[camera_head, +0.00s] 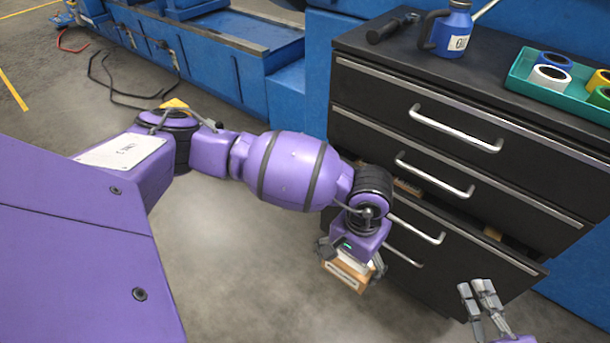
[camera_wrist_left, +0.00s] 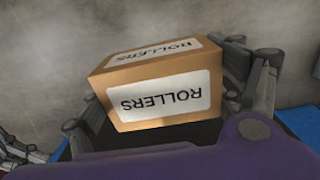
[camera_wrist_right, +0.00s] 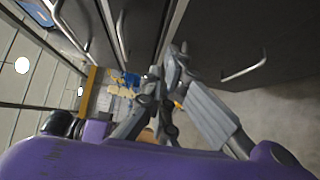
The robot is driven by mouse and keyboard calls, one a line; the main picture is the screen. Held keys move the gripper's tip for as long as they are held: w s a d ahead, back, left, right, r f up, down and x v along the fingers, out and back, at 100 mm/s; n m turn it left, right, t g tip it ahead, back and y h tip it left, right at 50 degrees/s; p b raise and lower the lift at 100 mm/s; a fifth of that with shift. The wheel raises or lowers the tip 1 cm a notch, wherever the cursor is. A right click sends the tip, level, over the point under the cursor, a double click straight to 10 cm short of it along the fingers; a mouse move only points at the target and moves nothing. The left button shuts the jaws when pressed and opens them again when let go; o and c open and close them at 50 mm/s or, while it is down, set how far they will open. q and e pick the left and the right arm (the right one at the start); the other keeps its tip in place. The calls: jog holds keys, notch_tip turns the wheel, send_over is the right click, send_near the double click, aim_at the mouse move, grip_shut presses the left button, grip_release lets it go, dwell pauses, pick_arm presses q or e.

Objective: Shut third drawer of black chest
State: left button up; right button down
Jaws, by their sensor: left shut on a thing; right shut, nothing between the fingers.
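The black chest (camera_head: 400,85) stands at the right of the head view, with several drawers stacked under bar handles. Its third drawer (camera_head: 470,262) from the top sticks out, and a gap above its front edge shows some of its contents. My left gripper (camera_head: 350,262) is shut on an orange-brown box (camera_head: 343,277) in front of the chest; the label reads ROLLERS in the left wrist view (camera_wrist_left: 155,92). My right gripper (camera_head: 476,288) is shut and empty, near the lower right of the drawer front. Whether it touches the front I cannot tell. The right wrist view shows drawer handles (camera_wrist_right: 245,67) close by.
On the chest top are a blue jug (camera_head: 454,30), a dark hand tool (camera_head: 392,27) and a teal tray (camera_head: 540,85) with tape rolls. Blue machinery (camera_head: 225,50) lies behind. Cables (camera_head: 120,90) lie on the far floor. The floor left of the chest is open.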

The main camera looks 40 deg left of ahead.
aim_at(481, 237)
pick_arm(q)
jog(key=shift+w+f, duration=0.15)
jog(key=shift+f, duration=0.05)
jog(key=shift+f+b, duration=0.3)
jog(key=shift+b, duration=0.15)
pick_arm(e)
jog(key=shift+w+a, duration=0.7)
jog(key=shift+w, duration=0.75)
jog(key=shift+w+a, duration=0.7)
jog(key=shift+w, duration=0.75)
jog(key=shift+w+a, duration=0.7)
jog(key=shift+w, duration=0.75)
pick_arm(q)
jog(key=f+b, duration=0.2)
jog(key=f, duration=0.1)
jog(key=shift+s+f, duration=0.1)
jog(key=shift+s, duration=0.2)
pick_arm(e)
jog(key=w, duration=0.5)
jog(key=shift+d+f, duration=0.1)
jog(key=shift+f, duration=0.1)
jog(key=shift+w+r, duration=0.1)
jog(key=shift+w, duration=0.05)
jog(key=shift+r, duration=0.25)
pick_arm(q)
jog(key=shift+s, duration=0.1)
pick_arm(e)
jog(key=shift+d, duration=0.1)
